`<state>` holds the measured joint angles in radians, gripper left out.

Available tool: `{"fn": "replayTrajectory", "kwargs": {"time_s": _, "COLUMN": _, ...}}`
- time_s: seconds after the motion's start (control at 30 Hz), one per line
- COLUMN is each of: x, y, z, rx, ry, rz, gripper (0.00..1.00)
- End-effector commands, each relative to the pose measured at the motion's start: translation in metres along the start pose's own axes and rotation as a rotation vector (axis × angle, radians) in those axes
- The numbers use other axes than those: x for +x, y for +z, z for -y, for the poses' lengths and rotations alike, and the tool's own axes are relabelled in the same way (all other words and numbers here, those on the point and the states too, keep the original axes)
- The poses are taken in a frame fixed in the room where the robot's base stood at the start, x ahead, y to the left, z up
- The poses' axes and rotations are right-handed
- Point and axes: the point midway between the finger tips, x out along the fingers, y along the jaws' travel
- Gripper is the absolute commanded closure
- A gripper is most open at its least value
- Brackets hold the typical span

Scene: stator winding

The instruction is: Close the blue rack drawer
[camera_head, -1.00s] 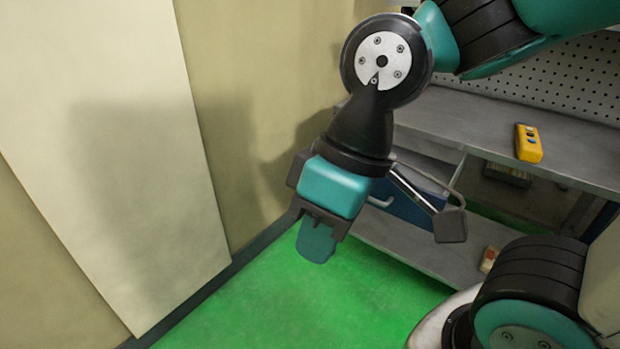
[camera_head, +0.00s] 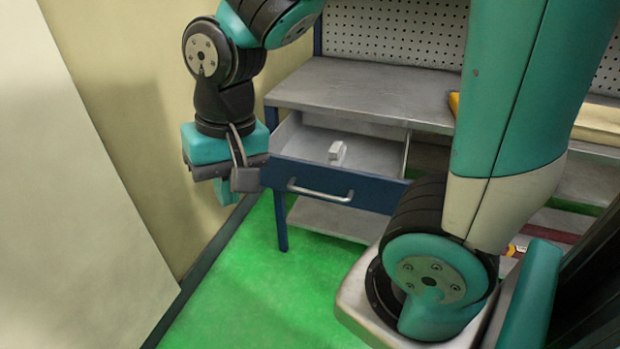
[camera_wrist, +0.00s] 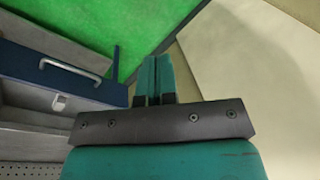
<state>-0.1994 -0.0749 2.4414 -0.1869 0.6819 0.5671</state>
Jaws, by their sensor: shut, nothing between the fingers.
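The blue rack drawer (camera_head: 380,190) is pulled out under the grey worktop in the head view. Its inside is grey and holds a small white object (camera_head: 337,152). A silver bar handle (camera_head: 320,191) runs across its blue front. My gripper (camera_head: 226,192) is shut and empty, pointing down to the left of the drawer, apart from the handle. In the wrist view the shut fingers (camera_wrist: 155,78) show at the middle, and the drawer's blue front (camera_wrist: 35,66) with its handle (camera_wrist: 74,70) lies to the left.
The grey worktop (camera_head: 350,92) stands above the drawer, with a perforated panel (camera_head: 400,30) behind. A lower shelf (camera_head: 330,218) lies below. A beige wall (camera_head: 150,110) is close to the left of my gripper. The green floor (camera_head: 260,290) in front is clear.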

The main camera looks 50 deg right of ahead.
Motion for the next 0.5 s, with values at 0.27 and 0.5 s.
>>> {"fn": "replayTrajectory", "kwargs": {"time_s": 0.27, "x": 0.066, "y": -0.114, "z": -0.101, "rx": 1.283, "ry": 0.33, "rz": -0.296, "gripper": 1.0}}
{"fn": "replayTrajectory", "kwargs": {"time_s": 0.5, "x": 0.096, "y": -0.154, "z": -0.182, "rx": 2.007, "ry": 0.433, "rz": -0.734, "gripper": 1.0}}
